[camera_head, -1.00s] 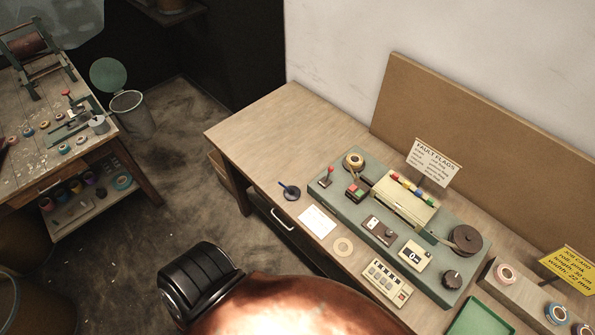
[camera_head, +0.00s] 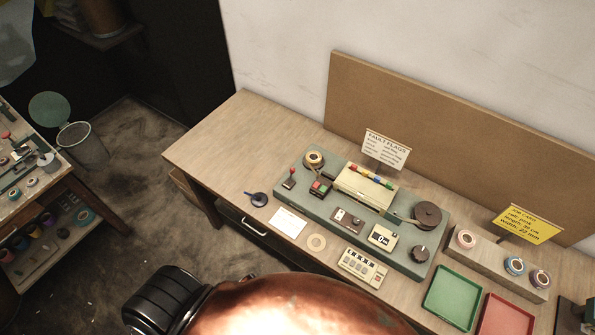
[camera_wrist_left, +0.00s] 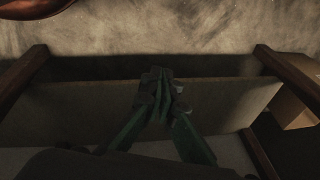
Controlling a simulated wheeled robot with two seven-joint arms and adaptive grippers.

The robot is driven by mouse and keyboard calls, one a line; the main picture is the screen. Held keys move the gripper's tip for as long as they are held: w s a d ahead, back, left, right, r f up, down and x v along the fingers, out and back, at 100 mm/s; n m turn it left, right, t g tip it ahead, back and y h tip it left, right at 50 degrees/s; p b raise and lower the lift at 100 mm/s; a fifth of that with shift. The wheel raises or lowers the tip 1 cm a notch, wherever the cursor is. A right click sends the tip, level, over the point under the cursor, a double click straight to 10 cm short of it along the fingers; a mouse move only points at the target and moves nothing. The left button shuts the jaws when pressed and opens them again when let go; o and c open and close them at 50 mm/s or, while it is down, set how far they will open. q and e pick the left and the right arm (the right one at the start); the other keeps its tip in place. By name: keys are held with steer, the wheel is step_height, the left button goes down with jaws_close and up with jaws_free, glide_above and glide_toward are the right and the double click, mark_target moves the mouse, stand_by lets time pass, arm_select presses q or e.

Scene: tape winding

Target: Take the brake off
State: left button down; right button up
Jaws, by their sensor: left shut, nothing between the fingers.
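A green-grey winding machine (camera_head: 330,208) stands on the wooden bench. A small lever with a red knob (camera_head: 291,171) stands upright at its left end; I cannot tell for sure that this is the brake. A red and green switch box (camera_head: 320,187) sits beside it. A dark reel (camera_head: 427,215) is at the machine's right end. My left gripper (camera_wrist_left: 160,88) shows in the left wrist view, shut and empty, above a shelf or panel between wooden legs, away from the machine. My right gripper is in neither view.
Fault flags sign (camera_head: 386,150), yellow job card (camera_head: 528,224), green tray (camera_head: 452,297) and red tray (camera_head: 507,318) stand on the bench. A blue-handled tool (camera_head: 257,199) lies left of the machine. The bench's left end is clear. A bin (camera_head: 83,147) stands on the floor.

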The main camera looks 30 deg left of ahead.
arm_select(q)
steer(key=w+a+r+t+y+p, duration=0.1)
steer(key=w+r, duration=0.3)
steer(key=r, duration=0.7)
steer(key=w+a+r+t+y+p, duration=0.1)
steer(key=w+r, duration=0.3)
steer(key=r, duration=0.7)
steer(key=w+a+r+t+y+p, duration=0.1)
steer(key=w+r, duration=0.4)
steer(key=r, duration=0.7)
steer(key=shift+a+m+p, duration=0.4)
steer(key=shift+a+p, duration=0.1)
steer(key=shift+a, duration=0.25)
steer(key=w+d+r+m+t, duration=0.2)
steer(key=w+d+r+m, duration=0.1)
steer(key=w, duration=0.2)
steer(key=w+d+r+m+t, duration=0.3)
steer(key=w+d+r+m, duration=0.1)
steer(key=w, duration=0.1)
steer(key=w+d+r+m+t+y, duration=0.1)
steer(key=w+d+r+m+t, duration=0.1)
steer(key=w+d+r+m, duration=0.1)
steer(key=shift+w+d+r+m+t+p, duration=0.15)
steer(key=shift+w+d+m+p, duration=0.15)
steer(key=shift+w, duration=0.4)
steer(key=shift+w+d+m+t+p, duration=0.1)
steer(key=shift+w+d+m+t, duration=0.2)
steer(key=shift+w, duration=0.4)
steer(key=shift+g, duration=0.25)
